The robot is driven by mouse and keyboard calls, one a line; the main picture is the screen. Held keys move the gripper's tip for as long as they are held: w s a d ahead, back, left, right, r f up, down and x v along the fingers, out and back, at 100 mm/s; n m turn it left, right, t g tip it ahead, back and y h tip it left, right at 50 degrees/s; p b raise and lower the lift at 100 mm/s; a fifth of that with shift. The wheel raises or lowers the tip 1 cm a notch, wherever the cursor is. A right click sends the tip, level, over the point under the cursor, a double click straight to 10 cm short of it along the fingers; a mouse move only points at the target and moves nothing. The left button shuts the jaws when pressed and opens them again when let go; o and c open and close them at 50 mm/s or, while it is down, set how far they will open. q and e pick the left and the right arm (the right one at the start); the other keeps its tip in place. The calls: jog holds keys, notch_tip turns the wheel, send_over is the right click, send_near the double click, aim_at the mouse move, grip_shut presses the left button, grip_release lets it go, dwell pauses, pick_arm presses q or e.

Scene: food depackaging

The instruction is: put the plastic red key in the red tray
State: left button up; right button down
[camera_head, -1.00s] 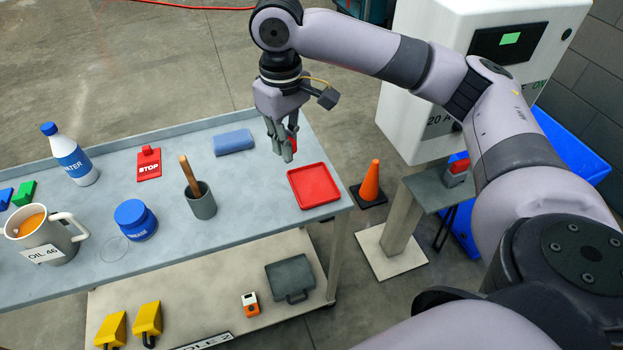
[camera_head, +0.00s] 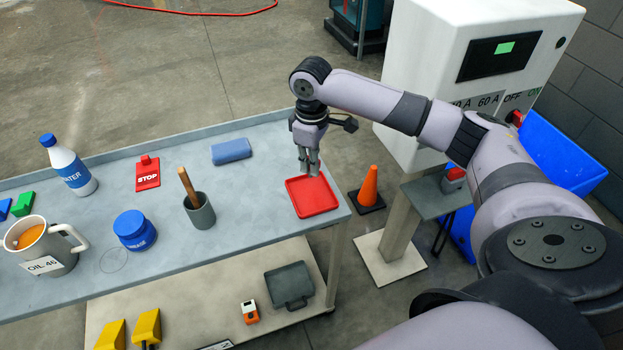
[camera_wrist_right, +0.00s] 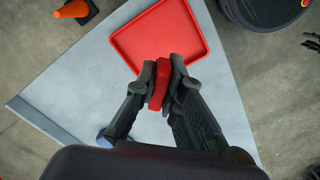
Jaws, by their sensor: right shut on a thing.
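The red tray (camera_head: 314,198) lies flat at the right end of the grey table in the head view. It also shows in the right wrist view (camera_wrist_right: 190,28), just ahead of the fingertips. My right gripper (camera_head: 309,172) is over the tray's far edge and points down. In the right wrist view it (camera_wrist_right: 162,84) is shut on the red key (camera_wrist_right: 160,86), a small red piece between the two fingers. The key is hard to make out in the head view, hidden by the fingers. My left gripper is not in view.
A blue cloth-like block (camera_head: 231,151), a red STOP piece (camera_head: 147,173), a grey cup with a wooden handle (camera_head: 200,212) and a blue jar (camera_head: 134,230) stand left of the tray. An orange cone (camera_head: 368,187) stands beyond the table's right end.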

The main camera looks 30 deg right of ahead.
aim_at(311, 177)
jog(key=shift+f+p, duration=0.4)
jog(key=shift+f, duration=3.15)
jog(key=c, duration=1.7)
grip_release()
jog(key=shift+f, duration=0.1)
notch_tip(311, 177, up, 12)
jog(key=shift+r+b, duration=0.2)
jog(key=shift+b, duration=0.95)
